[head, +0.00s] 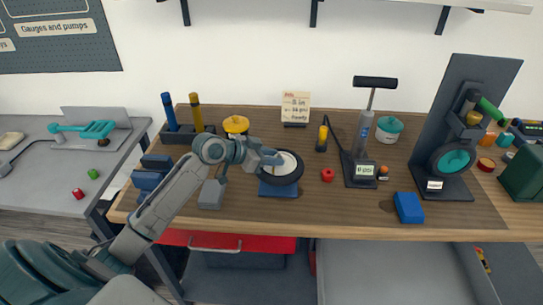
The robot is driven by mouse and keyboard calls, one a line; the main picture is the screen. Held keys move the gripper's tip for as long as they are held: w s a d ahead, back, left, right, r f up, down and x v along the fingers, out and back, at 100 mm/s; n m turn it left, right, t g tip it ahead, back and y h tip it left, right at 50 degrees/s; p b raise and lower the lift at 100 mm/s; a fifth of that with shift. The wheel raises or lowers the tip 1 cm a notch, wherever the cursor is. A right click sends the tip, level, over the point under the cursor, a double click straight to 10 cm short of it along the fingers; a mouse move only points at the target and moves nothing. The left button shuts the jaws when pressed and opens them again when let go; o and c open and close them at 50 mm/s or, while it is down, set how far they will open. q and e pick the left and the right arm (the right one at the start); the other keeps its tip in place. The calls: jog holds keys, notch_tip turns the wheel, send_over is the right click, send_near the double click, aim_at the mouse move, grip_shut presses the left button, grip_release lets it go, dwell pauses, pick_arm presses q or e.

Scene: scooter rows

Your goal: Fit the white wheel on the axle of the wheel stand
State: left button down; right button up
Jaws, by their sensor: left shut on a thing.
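The white wheel (291,164), a white hub in a black tyre, is near the middle of the workbench, above a blue base (279,188). My left gripper (273,159) reaches it from the left and is shut on it, covering part of the hub. I cannot tell whether the wheel touches the blue base. A tall dark stand (435,125) at the right carries a black tyre with a teal centre (454,160) and a small label. No bare axle is clearly visible. My right gripper is not in view.
A grey block (211,194) lies left of the wheel. A floor pump (362,140), a red knob (327,175) and a blue block (408,207) are to its right. A note card (295,105) stands behind. The workbench (340,212) front is mostly clear, above a red drawer (230,242).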

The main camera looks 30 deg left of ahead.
pick_arm(q)
jog(key=shift+f, duration=0.35)
jog(key=c, duration=0.9)
grip_release()
jog(key=shift+c, duration=0.2)
jog(key=shift+s+a+r+b, duration=0.2)
jog(key=shift+s+a+b, duration=0.15)
jog(key=shift+s+b, duration=0.05)
jog(key=b+v, duration=0.2)
jog(key=v, duration=0.7)
jog(key=shift+s+r, duration=0.25)
jog(key=shift+r, duration=0.05)
